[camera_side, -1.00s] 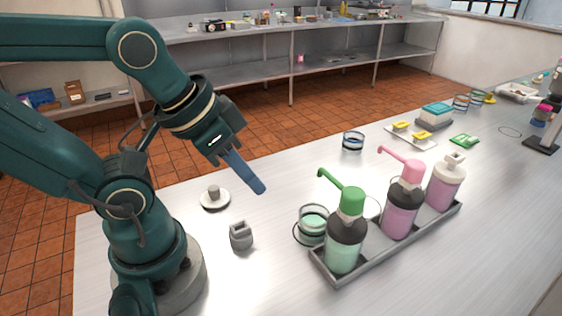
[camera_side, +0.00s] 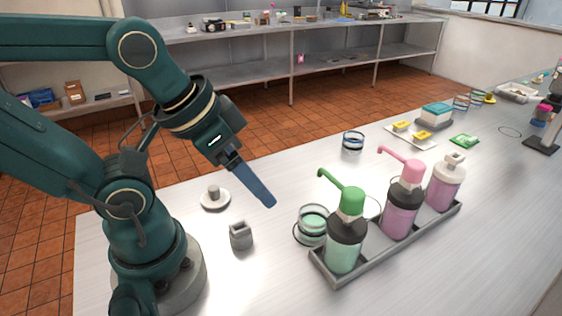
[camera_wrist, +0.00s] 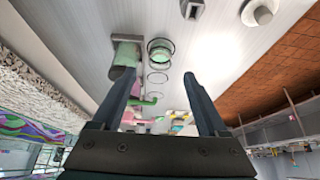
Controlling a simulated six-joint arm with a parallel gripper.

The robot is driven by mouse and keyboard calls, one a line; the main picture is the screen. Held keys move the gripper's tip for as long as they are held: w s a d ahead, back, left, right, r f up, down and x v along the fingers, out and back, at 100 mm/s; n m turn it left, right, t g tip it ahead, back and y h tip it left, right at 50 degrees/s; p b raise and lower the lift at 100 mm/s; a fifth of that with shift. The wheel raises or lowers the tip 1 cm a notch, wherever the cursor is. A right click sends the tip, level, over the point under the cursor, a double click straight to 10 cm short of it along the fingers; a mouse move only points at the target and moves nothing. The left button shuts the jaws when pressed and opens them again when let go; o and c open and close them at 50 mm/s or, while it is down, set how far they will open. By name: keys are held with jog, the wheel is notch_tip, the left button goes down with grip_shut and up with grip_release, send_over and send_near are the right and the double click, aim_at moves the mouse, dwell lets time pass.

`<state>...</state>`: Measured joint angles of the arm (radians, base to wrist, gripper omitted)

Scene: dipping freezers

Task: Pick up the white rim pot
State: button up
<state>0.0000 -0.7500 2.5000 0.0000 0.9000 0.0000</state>
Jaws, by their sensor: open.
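My gripper (camera_side: 271,204) hangs above the table, left of the green-filled pot, tilted down to the right, with nothing between its fingers. In the wrist view its two fingers (camera_wrist: 160,76) stand wide apart. A pale curved rim (camera_side: 372,206) shows between the green and pink pump bottles, mostly hidden; it may be the white rim pot, but I cannot tell. A clear pot with green contents and a dark rim (camera_side: 312,222) stands beside the green bottle; it also shows in the wrist view (camera_wrist: 160,52). Another dark-rimmed glass pot (camera_side: 353,142) stands farther back.
A grey tray (camera_side: 399,247) holds the green pump bottle (camera_side: 346,232), the pink one (camera_side: 404,200) and a white-capped bottle (camera_side: 445,183). A grey holder (camera_side: 241,236) and a white knobbed disc (camera_side: 215,199) are near my base. Yellow pieces (camera_side: 421,136) lie behind.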

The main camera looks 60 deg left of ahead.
notch_tip(320, 180, up, 5)
jog(key=n+g+h, duration=0.2)
jog(key=n+h, duration=0.1)
jog(key=n, duration=2.4)
send_over(314, 215)
jog(key=s, duration=0.3)
jog(key=f, duration=1.4)
jog(key=shift+d+f, duration=0.1)
jog(key=shift+d, duration=0.2)
jog(key=shift+x, duration=2.1)
jog(key=shift+w+d+f, duration=0.1)
jog(key=shift+f, duration=0.3)
